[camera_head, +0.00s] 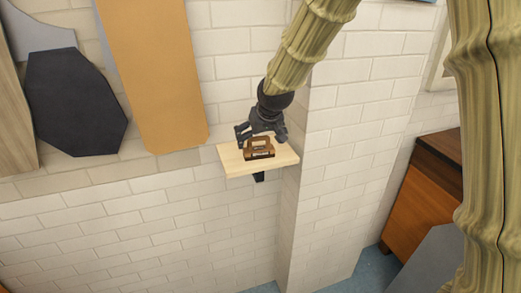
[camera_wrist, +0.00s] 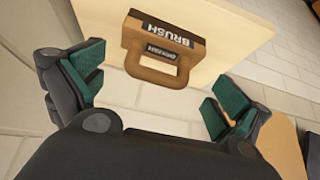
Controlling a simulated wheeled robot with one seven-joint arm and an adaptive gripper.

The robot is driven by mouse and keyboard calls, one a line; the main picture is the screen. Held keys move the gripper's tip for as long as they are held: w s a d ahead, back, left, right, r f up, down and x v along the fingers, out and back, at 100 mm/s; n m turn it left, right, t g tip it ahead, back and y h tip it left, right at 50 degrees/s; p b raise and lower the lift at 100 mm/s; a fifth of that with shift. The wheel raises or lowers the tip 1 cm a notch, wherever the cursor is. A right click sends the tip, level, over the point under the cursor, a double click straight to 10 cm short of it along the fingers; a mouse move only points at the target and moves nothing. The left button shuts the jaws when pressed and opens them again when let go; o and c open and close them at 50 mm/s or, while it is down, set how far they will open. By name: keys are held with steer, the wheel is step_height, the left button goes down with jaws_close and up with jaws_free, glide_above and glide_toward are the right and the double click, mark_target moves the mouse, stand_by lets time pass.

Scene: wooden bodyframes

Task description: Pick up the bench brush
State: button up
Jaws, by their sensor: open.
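The bench brush (camera_head: 259,153) is a brown block with a looped handle and dark labels, one reading "BRUSH". It rests on a small pale wooden wall shelf (camera_head: 234,165). In the wrist view the brush (camera_wrist: 165,45) lies at the top centre, with its handle loop toward my gripper. My gripper (camera_head: 262,132) is at the shelf, just above or behind the brush. In the wrist view my gripper (camera_wrist: 158,95) is open, with green-padded fingers left and right of the handle and nothing between them in contact. The exact gap to the brush is hard to tell.
The shelf also shows in the wrist view (camera_wrist: 225,20). A white brick wall (camera_head: 130,225) stands behind it, and a brick pillar (camera_head: 325,170) juts out close on the right. Tan and dark boards (camera_head: 155,70) hang at left. A wooden cabinet (camera_head: 420,195) stands at lower right.

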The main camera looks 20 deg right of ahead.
mark_target(259, 140)
steer(key=shift+p+x, duration=1.05)
steer(key=shift+x, duration=1.6)
steer(key=shift+d, duration=0.15)
steer(key=c, duration=0.8)
